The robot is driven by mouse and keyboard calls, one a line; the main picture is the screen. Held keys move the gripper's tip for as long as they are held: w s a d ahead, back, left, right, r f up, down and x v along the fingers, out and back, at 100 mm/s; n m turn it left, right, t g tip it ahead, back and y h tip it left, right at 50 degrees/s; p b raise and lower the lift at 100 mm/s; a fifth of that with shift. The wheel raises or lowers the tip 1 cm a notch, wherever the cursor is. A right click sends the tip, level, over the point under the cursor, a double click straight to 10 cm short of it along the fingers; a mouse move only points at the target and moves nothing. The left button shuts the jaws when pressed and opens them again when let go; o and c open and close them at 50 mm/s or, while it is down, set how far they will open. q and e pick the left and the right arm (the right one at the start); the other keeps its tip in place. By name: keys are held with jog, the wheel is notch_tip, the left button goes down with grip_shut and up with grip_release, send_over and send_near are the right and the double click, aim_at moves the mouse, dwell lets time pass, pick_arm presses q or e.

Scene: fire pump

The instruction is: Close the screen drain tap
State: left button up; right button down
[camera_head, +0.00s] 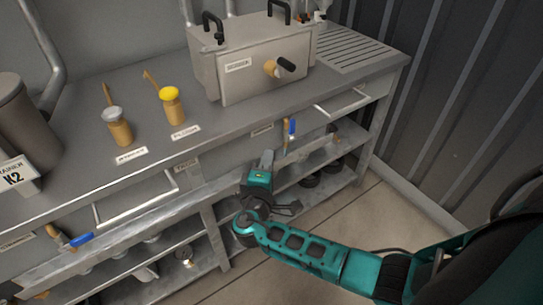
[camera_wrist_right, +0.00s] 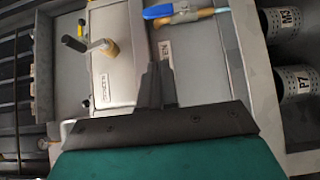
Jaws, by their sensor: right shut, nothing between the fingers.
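A brass tap with a blue handle (camera_head: 291,127) is on the front of the bench, to the right of a small label (camera_head: 262,130). In the right wrist view the blue handle (camera_wrist_right: 165,11) is at the top, roughly in line with the brass body (camera_wrist_right: 200,13). A label ending in "EN" (camera_wrist_right: 166,50) is below it, partly hidden by my fingers. My right gripper (camera_head: 266,160) is shut and empty, left of and below the tap in the head view. Its fingers (camera_wrist_right: 154,75) point toward the bench front and appear apart from the tap. My left gripper is not in view.
A second blue-handled tap (camera_head: 80,240) is at the lower left. Drawer handles (camera_head: 345,103) stick out from the bench front. A metal box (camera_head: 250,65) and brass fittings (camera_head: 172,107) stand on top. Labelled cans (camera_wrist_right: 290,20) are on the shelf below. Floor in front is clear.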

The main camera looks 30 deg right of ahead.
aim_at(289, 126)
jog(key=x, duration=0.3)
jog(key=d+x, duration=0.1)
jog(key=x, duration=0.2)
jog(key=s+x, duration=0.1)
jog(key=x, duration=0.2)
jog(key=shift+w+d, duration=0.1)
jog(key=shift+d, duration=0.2)
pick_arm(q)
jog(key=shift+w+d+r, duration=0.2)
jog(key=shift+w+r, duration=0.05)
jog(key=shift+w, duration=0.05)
pick_arm(e)
jog(key=shift+d, duration=0.7)
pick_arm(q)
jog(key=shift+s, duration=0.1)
pick_arm(e)
jog(key=shift+d+r+m+y+p, duration=0.3)
jog(key=shift+m+y+p, duration=0.1)
jog(key=shift+m+p, duration=0.1)
jog(key=shift+g, duration=0.3)
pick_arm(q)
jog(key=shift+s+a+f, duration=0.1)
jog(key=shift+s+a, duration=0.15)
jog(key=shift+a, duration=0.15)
